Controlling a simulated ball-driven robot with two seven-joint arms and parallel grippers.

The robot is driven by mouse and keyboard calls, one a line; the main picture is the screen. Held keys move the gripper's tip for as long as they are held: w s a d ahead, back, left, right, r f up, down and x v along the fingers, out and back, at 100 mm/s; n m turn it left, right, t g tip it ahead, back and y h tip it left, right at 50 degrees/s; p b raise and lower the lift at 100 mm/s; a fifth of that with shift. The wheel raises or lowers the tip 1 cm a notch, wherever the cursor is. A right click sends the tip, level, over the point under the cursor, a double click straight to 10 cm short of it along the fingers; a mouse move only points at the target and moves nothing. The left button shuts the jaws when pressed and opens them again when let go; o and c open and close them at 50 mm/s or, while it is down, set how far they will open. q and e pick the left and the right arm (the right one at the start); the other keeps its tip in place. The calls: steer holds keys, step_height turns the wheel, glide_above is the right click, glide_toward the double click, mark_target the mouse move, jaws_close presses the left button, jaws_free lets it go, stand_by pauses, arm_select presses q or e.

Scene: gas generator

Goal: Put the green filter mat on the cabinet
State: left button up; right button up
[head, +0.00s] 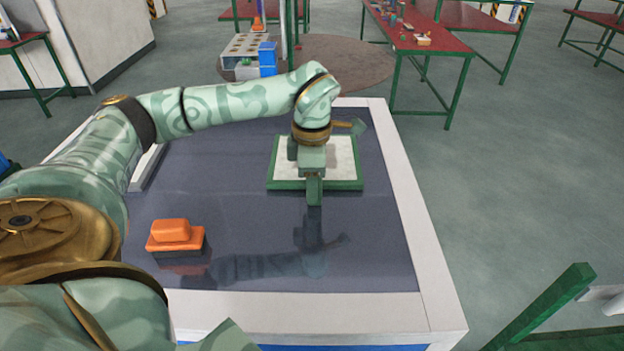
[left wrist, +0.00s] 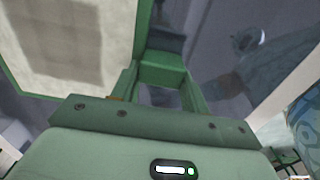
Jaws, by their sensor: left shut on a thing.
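The green filter mat (head: 347,184), a pale panel in a green frame, lies level over the far middle of the cabinet's dark top (head: 372,235). I cannot tell whether it touches the top. My left gripper (head: 314,188) reaches over the mat from behind and is shut on the frame's near edge. In the left wrist view the mat (left wrist: 65,45) fills the upper left, and the gripper's fingers (left wrist: 163,78) are at its frame. The arm's dark reflection shows on the glossy top. My right gripper is not in view.
An orange-handled block (head: 175,236) stands on the cabinet's near left. The top's right and near parts are bare. A green bar (head: 545,308) rises at the lower right. Red-topped tables (head: 430,42) and a grey block with holes (head: 245,48) stand behind.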

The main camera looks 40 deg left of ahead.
arm_select(q)
steer(key=shift+f, duration=0.1)
steer(key=o, duration=1.2)
step_height(320, 180, up, 12)
steer(key=shift+r+p, duration=0.15)
steer(key=shift+p, duration=0.7)
